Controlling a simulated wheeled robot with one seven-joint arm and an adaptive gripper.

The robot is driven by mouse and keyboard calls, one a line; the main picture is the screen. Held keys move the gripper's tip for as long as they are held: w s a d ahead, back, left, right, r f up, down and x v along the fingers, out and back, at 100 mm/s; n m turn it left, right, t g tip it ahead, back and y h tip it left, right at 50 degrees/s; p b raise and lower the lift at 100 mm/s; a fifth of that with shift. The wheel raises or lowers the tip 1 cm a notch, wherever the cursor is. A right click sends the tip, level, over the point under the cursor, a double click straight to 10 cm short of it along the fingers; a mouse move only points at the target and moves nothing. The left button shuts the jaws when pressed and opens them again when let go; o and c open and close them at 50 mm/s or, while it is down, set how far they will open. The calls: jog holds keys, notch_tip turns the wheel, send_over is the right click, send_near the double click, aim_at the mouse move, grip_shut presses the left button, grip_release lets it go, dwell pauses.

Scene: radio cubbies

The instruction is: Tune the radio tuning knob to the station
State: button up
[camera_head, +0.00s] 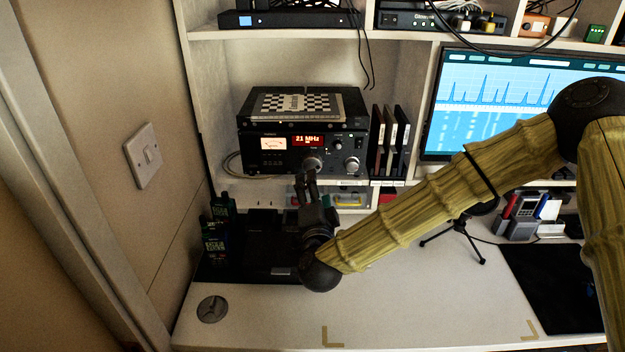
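The black radio (255,142) sits on a cubby shelf, with a lit meter and a red display (307,140) that appears to read "21 MHz". A round knob (312,163) is at the lower middle of its front. A second, silver knob (352,164) is at the lower right. My gripper (308,178) points up at the radio from below, its fingertips at or just under the middle knob. Whether they touch or grip that knob cannot be told at this size. My gripper covers part of the shelf edge below the radio.
A chessboard-patterned box (295,103) lies on the radio. Dark upright cases (388,140) stand close to its right. A monitor (500,85) is farther right. Handheld radios (215,240) and black equipment (265,245) are on the desk at left.

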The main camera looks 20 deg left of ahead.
aim_at(312, 167)
jog(key=shift+v, duration=1.55)
jog(key=shift+r, duration=0.1)
jog(key=shift+w+a+r+n+h+p, duration=0.2)
jog(key=shift+w+a+n+p, duration=0.5)
jog(key=shift+w+n+p, duration=1.65)
jog(key=shift+w+a+n+h+p, duration=0.25)
jog(key=shift+w+a+n+p, duration=0.45)
jog(key=shift+w+n+p, duration=1.7)
jog(key=shift+w+a+r+n+h+p, duration=0.2)
jog(key=shift+w+a+n+p, duration=0.95)
jog(key=shift+p, duration=2.4)
jog(key=shift+s+d+f+n, duration=0.1)
jog(key=shift+s+d+n, duration=0.2)
jog(key=shift+d, duration=0.15)
jog(key=c, duration=1)
